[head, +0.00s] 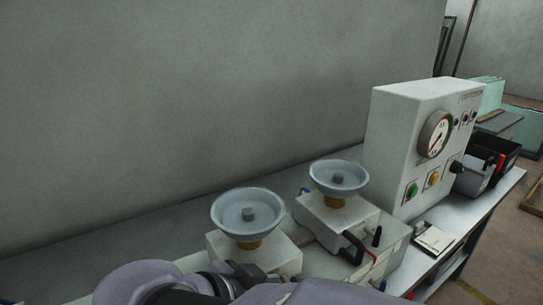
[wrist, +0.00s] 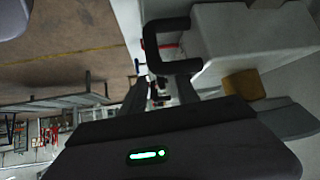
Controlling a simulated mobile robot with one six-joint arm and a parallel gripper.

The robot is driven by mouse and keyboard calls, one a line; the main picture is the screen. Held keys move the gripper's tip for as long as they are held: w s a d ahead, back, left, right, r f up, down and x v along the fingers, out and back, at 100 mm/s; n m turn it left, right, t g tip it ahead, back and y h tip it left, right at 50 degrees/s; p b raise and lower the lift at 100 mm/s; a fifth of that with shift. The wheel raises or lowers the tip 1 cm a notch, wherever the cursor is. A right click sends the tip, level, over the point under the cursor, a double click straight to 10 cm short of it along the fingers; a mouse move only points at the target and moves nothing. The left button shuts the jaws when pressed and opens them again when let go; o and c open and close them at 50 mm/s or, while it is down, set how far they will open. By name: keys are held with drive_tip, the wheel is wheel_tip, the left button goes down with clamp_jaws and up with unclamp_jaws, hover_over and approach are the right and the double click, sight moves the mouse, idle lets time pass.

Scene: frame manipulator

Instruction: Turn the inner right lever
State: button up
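Two white units with shallow blue-grey bowls stand on the bench. On the right unit (head: 335,222), a black bent lever (head: 353,246) is at the front and a short black upright lever (head: 377,236) is to its right. I cannot tell for sure which is the inner one. In the wrist view, a black U-shaped handle (wrist: 150,45) juts from a white box (wrist: 250,38). My gripper (wrist: 147,82) has its dark fingers a little apart, just below this handle in the picture. I see no grip on it; contact is unclear. In the head view my arm hides the bench's front.
The left unit (head: 250,255) stands close by. A white control box (head: 398,150) with a gauge (head: 435,134) and coloured buttons rises to the right. Dark bins (head: 490,158) sit beyond it. A grey wall (head: 200,90) is behind the bench.

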drive_tip(key=p+v, duration=0.5)
drive_tip(key=v, duration=0.8)
drive_tip(key=shift+s+a, duration=0.15)
drive_tip(key=shift+r, duration=0.1)
drive_tip(key=d+f+n+y, duration=0.1)
drive_tip(key=d+y, duration=0.3)
drive_tip(key=d, duration=0.4)
drive_tip(key=s+d+f+n+g+y, duration=0.1)
drive_tip(key=d+f+n+y, duration=0.1)
drive_tip(key=d+y, duration=0.3)
drive_tip(key=shift+d+f+n, duration=0.2)
drive_tip(key=shift+d+n, duration=0.6)
drive_tip(key=shift+d, duration=1.4)
